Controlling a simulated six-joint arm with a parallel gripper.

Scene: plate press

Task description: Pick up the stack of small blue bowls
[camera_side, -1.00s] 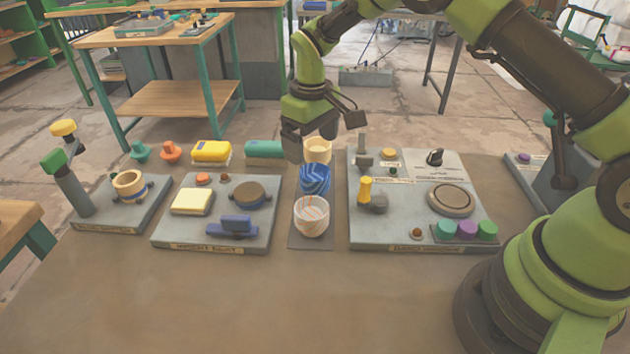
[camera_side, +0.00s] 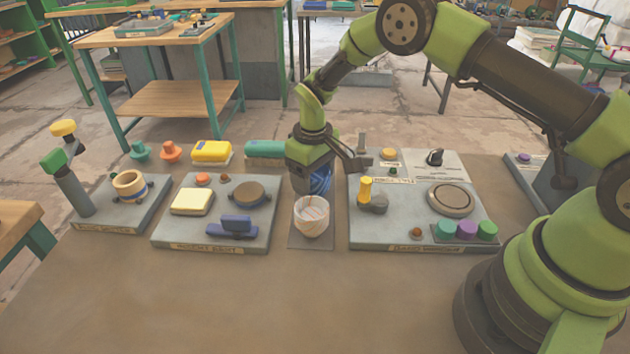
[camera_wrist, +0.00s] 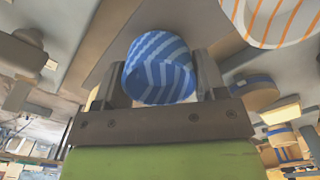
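The stack of small blue bowls (camera_side: 321,181) has pale stripes and sits in the middle column of the table, partly hidden behind my gripper in the side view. In the wrist view the blue bowls (camera_wrist: 160,68) lie between my two fingers, one on each side. My gripper (camera_side: 308,184) is low at the stack, pointing down. In the wrist view my gripper (camera_wrist: 160,82) looks open around the bowls; whether the fingers touch them is hard to tell.
A white bowl with orange stripes (camera_side: 311,217) stands just in front, on a dark mat (camera_side: 310,243). A grey panel with a yellow block (camera_side: 191,201) is on the left. Another panel with a yellow-topped lever (camera_side: 365,188) is close on the right. The table front is clear.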

